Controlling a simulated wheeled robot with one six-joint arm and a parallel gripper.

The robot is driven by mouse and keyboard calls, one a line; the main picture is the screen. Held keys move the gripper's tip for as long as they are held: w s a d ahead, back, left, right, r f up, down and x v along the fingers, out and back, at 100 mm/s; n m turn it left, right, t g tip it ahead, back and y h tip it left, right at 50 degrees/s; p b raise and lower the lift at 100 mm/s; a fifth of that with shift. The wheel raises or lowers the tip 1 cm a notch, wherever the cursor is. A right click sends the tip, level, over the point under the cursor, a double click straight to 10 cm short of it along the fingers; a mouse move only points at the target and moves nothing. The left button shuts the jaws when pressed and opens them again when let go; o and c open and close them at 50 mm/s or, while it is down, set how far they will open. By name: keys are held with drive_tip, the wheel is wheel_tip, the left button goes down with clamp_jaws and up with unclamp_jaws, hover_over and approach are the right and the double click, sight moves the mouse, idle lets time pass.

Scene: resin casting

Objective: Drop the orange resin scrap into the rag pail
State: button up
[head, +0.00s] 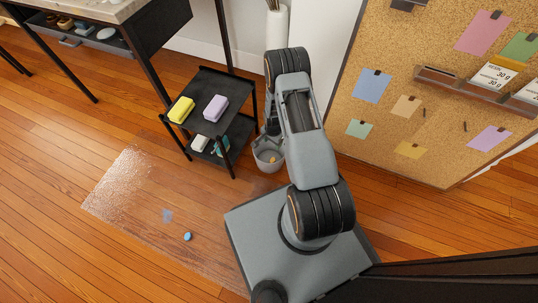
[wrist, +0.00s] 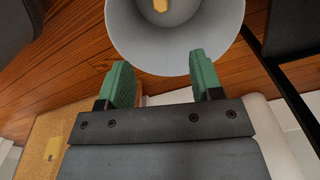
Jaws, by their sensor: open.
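The grey rag pail (head: 266,169) stands on the floor beside the black cart, partly hidden behind my arm. In the wrist view the pail (wrist: 195,40) fills the top, cut off by the frame edge. The orange-yellow resin scrap (wrist: 160,5) shows inside the pail's opening, cut off by the top edge; it also shows small in the pail in the head view (head: 272,160). My gripper (wrist: 160,72) is open, with its green fingers apart and nothing between them, close to the pail. My arm hides the gripper in the head view.
A black cart (head: 208,124) with yellow and lilac blocks stands left of the pail. A cork board (head: 390,125) stands to the right. A glossy wet patch (head: 118,190), a blue smear and a small blue piece (head: 187,236) are on the floor. The left floor is mostly free.

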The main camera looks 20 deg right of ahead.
drive_tip(key=shift+r, duration=0.1)
wheel_tip(320, 180, up, 14)
drive_tip(key=p, duration=0.5)
drive_tip(key=shift+f, duration=0.2)
idle(0.3)
drive_tip(key=s+a+r+n+t+p, duration=0.1)
drive_tip(key=a+r+n+p, duration=0.2)
drive_tip(key=r+p, duration=1.15)
drive_tip(key=s+a+r+n+t+p, duration=0.1)
drive_tip(key=a+r+n+p, duration=0.15)
drive_tip(key=r, duration=2.25)
drive_tip(key=s+a+r+n+p, duration=0.1)
drive_tip(key=s+r+p, duration=0.3)
drive_tip(key=r, duration=0.4)
drive_tip(key=s+a+r+n+t+p, duration=0.1)
drive_tip(key=s+r+n+p, duration=0.2)
drive_tip(key=r, duration=0.6)
drive_tip(key=s+a+r+n+p, duration=0.2)
drive_tip(key=s+r+n+p, duration=0.1)
drive_tip(key=s+r+p, duration=0.4)
wheel_tip(320, 180, up, 2)
drive_tip(key=shift+r+t, duration=0.1)
drive_tip(key=shift+t, duration=0.2)
drive_tip(key=shift+c, duration=0.4)
